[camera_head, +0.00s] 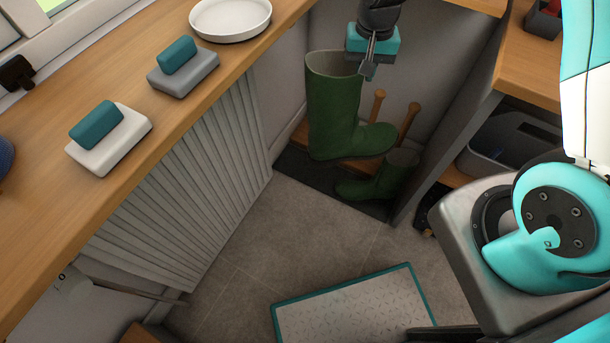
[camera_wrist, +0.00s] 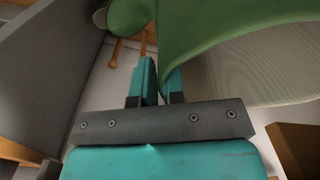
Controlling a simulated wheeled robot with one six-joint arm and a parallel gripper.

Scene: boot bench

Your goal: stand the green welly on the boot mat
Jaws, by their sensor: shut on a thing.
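The taller green welly (camera_head: 333,110) hangs upright from my gripper (camera_head: 369,62), its toe to the right in the head view. My gripper is shut on the right side of its top rim. In the wrist view the fingers (camera_wrist: 161,85) pinch the edge of the green shaft (camera_wrist: 235,35). A dark mat (camera_head: 310,179) lies on the floor in the corner below. A second, shorter green boot (camera_head: 382,178) stands at the mat's right part. I cannot tell how high the held welly's sole is above the mat.
A wooden rack with pegs (camera_head: 378,104) stands behind the boots. A dark grey panel (camera_head: 445,120) bounds the corner on the right. A ribbed radiator (camera_head: 190,170) and wooden counter (camera_head: 60,215) are on the left.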

